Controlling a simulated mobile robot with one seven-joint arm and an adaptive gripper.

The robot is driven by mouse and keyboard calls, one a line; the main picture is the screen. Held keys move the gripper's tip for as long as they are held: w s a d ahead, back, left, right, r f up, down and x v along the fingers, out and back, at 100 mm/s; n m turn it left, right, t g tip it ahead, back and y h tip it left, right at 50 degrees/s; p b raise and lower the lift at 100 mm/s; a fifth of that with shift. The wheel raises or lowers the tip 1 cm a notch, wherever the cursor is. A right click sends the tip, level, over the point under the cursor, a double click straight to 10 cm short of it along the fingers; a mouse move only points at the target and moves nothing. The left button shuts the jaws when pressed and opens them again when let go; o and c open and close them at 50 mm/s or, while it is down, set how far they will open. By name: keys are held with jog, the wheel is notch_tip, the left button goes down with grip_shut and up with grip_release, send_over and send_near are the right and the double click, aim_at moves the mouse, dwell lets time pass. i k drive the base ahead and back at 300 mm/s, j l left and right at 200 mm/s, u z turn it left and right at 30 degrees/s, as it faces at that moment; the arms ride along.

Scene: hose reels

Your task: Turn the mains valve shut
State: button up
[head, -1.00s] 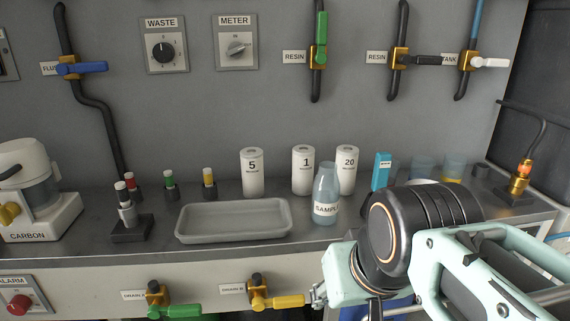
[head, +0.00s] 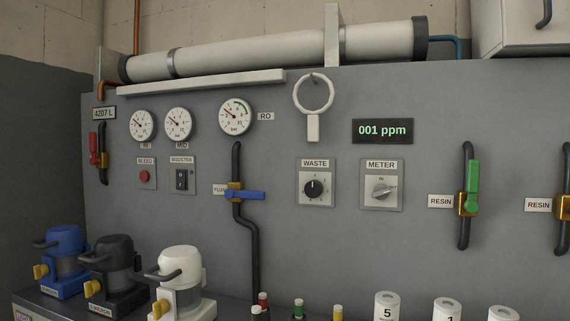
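No valve in view carries a readable mains label. A valve with a red lever (head: 94,146) sits on a short dark pipe at the far left of the panel, below the 4207 L counter (head: 104,113). Its lever stands upright, along the pipe. The flush valve (head: 236,194) has a blue lever pointing right, across its dark pipe. A resin valve (head: 470,190) has a green lever standing upright along its pipe. A second resin valve (head: 564,207) is cut by the right edge. My gripper is not in view.
Blue, black and white filter housings (head: 181,275) stand at the lower left, in front of the panel. Several bottles and vials line the bottom edge. Gauges, knobs and a ring-shaped handle (head: 313,95) are on the panel. A long white cylinder (head: 270,50) lies above it.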

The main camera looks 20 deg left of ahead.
aim_at(94, 160)
jog(key=u, duration=1.95)
